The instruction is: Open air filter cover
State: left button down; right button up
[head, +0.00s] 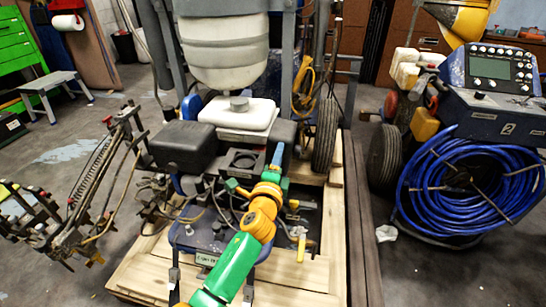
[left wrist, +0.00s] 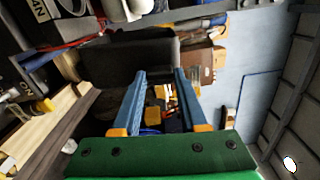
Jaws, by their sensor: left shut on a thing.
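A black box-shaped cover (head: 283,131), which I take to be the air filter cover, sits on the right side of the engine, partly hidden by my left gripper. In the left wrist view a dark box (left wrist: 130,55) lies just beyond the fingertips. My left gripper (head: 277,155) has its blue fingers at the front of this cover. In the left wrist view the fingers (left wrist: 160,72) stand apart, with their tips at the box's lower edge. The gripper is shut on the cover, though the gripped part is hard to make out. My right gripper is not in view.
A larger black box (head: 183,147) sits on the engine's left side, with a white tank (head: 222,45) above. The striper stands on a wooden pallet (head: 150,275). A blue machine with coiled hose (head: 465,185) stands at right.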

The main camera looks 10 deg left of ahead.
pick_arm(q)
jog(key=shift+d+f+m, duration=0.2)
jog(key=shift+d+m, duration=0.1)
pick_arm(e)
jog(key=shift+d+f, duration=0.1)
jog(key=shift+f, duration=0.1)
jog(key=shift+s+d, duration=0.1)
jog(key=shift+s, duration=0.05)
pick_arm(q)
jog(key=shift+c, duration=2.2)
grip_release()
jog(key=shift+s, duration=0.1)
jog(key=s+p, duration=0.2)
jog(key=s, duration=0.5)
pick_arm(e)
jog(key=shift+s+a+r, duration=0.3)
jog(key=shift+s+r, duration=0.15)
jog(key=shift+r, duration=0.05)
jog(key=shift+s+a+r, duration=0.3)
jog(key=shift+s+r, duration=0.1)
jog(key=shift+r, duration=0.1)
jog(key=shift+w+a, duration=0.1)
